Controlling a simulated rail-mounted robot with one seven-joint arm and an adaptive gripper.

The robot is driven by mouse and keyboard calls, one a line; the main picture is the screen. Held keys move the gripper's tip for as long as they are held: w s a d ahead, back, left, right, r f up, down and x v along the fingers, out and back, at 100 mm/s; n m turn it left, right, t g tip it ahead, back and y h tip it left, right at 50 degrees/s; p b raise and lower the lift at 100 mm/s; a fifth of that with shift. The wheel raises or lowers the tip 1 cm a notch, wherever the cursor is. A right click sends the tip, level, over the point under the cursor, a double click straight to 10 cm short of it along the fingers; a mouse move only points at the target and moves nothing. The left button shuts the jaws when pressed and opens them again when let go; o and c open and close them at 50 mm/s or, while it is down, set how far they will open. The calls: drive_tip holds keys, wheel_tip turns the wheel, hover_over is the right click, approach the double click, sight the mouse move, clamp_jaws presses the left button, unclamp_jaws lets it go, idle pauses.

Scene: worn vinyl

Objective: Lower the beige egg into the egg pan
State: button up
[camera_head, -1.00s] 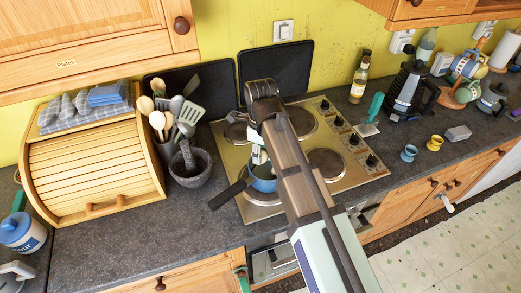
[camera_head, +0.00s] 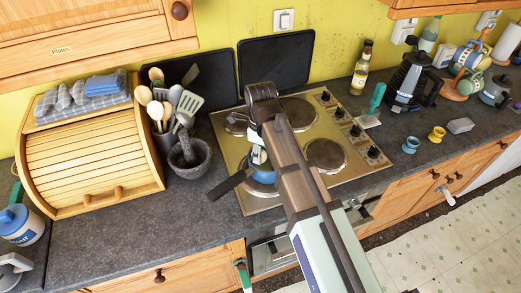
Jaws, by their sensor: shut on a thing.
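The egg pan (camera_head: 263,187) is a small blue pan with a dark handle pointing to the lower left. It sits on the front left of the hob, partly hidden behind my arm. My gripper (camera_head: 258,151) points down over the pan and is shut on the beige egg (camera_head: 258,158). Only a small pale patch of the egg shows between the fingers. I cannot tell whether the egg touches the pan.
A stone mortar (camera_head: 190,165) and a utensil pot (camera_head: 164,143) stand left of the hob (camera_head: 352,172). A wooden bread bin (camera_head: 90,160) is farther left. A bottle (camera_head: 361,75), a kettle (camera_head: 408,85) and two egg cups (camera_head: 411,145) stand to the right.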

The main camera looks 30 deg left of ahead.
drive_tip(key=shift+f+b, duration=1.05)
drive_tip(key=shift+f, duration=1.55)
idle(1.7)
drive_tip(key=o, duration=1.2)
drive_tip(key=shift+r, duration=0.1)
